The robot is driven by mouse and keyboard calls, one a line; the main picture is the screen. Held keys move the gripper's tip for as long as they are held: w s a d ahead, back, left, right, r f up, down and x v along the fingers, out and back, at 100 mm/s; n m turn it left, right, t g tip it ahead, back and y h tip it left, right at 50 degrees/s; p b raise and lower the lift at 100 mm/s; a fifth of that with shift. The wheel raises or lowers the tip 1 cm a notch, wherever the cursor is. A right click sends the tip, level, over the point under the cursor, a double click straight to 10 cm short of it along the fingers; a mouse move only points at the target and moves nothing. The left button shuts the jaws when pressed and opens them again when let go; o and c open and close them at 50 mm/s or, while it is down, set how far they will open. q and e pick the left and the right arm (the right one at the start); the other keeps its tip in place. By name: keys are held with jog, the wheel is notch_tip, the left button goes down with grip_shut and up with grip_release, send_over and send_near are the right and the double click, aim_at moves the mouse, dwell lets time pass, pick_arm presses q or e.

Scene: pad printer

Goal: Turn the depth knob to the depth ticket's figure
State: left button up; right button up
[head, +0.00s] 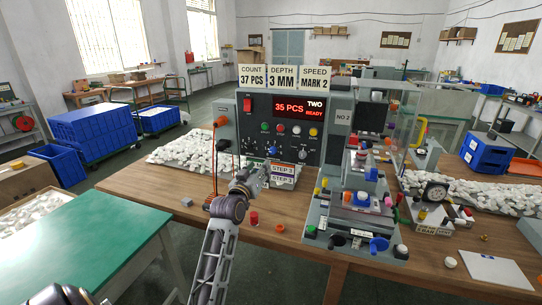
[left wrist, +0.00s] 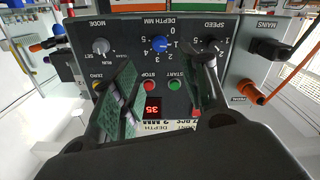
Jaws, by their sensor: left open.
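The blue depth knob (left wrist: 160,45) sits on the dark panel under the DEPTH MM label, with a scale of figures around it. I cannot read its pointer setting surely. In the head view the knob (head: 273,151) shows small, low on the panel. The depth ticket (head: 282,77) above the panel reads 3 MM. My left gripper (left wrist: 168,72) is open and empty, its green-padded fingers pointing at the panel. The knob shows beyond and between the fingertips, with no contact visible. In the head view the left gripper (head: 256,176) is just below the panel's lower edge. My right gripper is not in view.
The speed knob (left wrist: 212,41) and mode knob (left wrist: 101,46) flank the depth knob. Red stop (left wrist: 149,86) and green start (left wrist: 174,85) buttons lie between the fingers in the wrist picture. STEP signs (head: 283,174) stand close beside the gripper. The display (head: 288,107) reads 35 PCS.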

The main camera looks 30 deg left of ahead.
pick_arm(q)
jog(key=shift+w, duration=0.1)
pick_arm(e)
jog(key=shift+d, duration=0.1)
pick_arm(q)
jog(key=p, duration=0.1)
send_near(272, 152)
jog(key=shift+x, duration=4.55)
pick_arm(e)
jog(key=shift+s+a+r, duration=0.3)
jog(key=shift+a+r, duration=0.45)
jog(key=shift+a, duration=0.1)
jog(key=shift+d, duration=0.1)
pick_arm(q)
jog(key=shift+c, duration=0.5)
grip_shut()
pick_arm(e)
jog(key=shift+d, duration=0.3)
